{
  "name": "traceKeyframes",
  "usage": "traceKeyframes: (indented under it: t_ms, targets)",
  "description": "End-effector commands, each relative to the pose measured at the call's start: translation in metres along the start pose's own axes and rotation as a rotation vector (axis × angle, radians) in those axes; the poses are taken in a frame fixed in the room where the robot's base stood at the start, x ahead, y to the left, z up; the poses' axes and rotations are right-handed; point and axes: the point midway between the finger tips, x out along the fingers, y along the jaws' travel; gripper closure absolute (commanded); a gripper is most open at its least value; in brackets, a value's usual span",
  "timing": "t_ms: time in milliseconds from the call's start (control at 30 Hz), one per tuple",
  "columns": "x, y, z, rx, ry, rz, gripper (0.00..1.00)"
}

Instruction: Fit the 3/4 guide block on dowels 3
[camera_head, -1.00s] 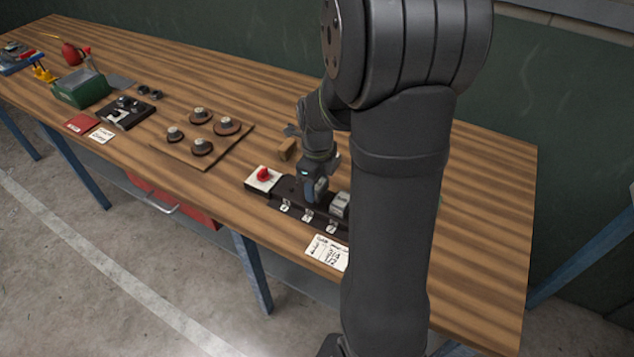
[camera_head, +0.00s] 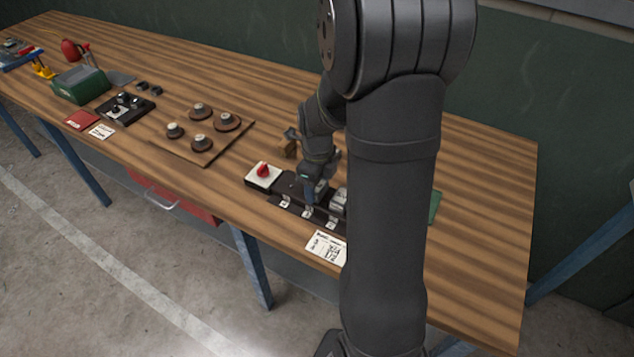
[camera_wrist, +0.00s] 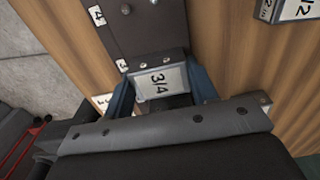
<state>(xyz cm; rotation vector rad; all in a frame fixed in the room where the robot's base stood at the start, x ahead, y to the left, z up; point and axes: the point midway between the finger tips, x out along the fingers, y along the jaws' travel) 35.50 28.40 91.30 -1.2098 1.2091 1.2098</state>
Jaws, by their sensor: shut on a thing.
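The guide block labelled 3/4 (camera_wrist: 160,82) is between the blue fingers of my gripper (camera_wrist: 162,95) in the wrist view. The gripper is shut on it. The block sits against or just over the dark fixture plate (camera_wrist: 150,32), close to the label 3 (camera_wrist: 121,65). Two small bright pin ends (camera_wrist: 166,61) show at the block's upper edge. I cannot tell whether the block is seated on dowels; its underside is hidden. In the head view my gripper (camera_head: 309,196) is low at the black fixture (camera_head: 272,196).
A grey block (camera_head: 339,199) stands right of my gripper. A block labelled 1/2 (camera_wrist: 290,8) shows in the wrist view. A red knob on a white box (camera_head: 263,174) is at left. A paper card (camera_head: 326,247) lies in front.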

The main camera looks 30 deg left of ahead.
Motion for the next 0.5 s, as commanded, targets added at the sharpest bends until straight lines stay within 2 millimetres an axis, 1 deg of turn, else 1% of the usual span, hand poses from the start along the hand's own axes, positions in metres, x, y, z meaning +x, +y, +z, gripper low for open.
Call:
traceKeyframes:
  t_ms: [33, 133, 167, 400, 500]
  targets:
    - [0.0010, 0.0001, -0.0001, 0.000, 0.000, 0.000, 0.45]
    - [0.0005, 0.0000, 0.0000, 0.000, 0.000, 0.000, 0.26]
    - [0.0005, 0.0000, 0.0000, 0.000, 0.000, 0.000, 0.22]
    - [0.0004, 0.0000, 0.0000, 0.000, 0.000, 0.000, 0.22]
    - [-0.0027, -0.0003, 0.0003, 0.000, -0.001, -0.001, 0.22]
